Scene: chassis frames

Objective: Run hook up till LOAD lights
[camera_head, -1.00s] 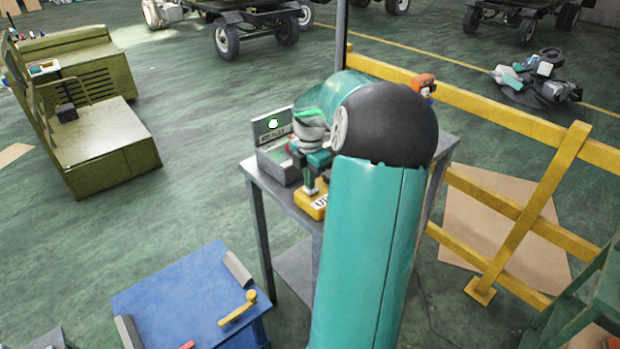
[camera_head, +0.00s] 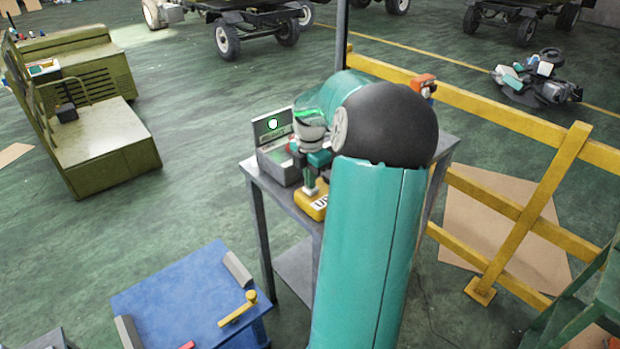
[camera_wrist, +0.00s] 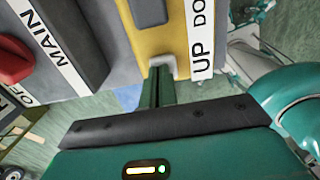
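A yellow pendant (camera_head: 312,206) lies on the grey table, and its UP and DOWN labels show in the wrist view, where its yellow face (camera_wrist: 163,28) is close. My gripper (camera_head: 311,188) points down at it. In the wrist view its fingers (camera_wrist: 160,84) look shut together, with the tip at a grey block beside the UP label; whether it presses there I cannot tell. A grey box (camera_head: 280,165) with an upright panel (camera_head: 288,122) stands behind. A round green lamp (camera_head: 272,124) shows on that panel; its lettering is too small to read. The hook is not seen.
In the wrist view a grey panel with a MAIN label (camera_wrist: 47,38) and a red knob (camera_wrist: 12,58) is at the left. A blue table (camera_head: 180,290) stands front left. A yellow railing (camera_head: 500,112) runs behind the grey table (camera_head: 262,180) to the right.

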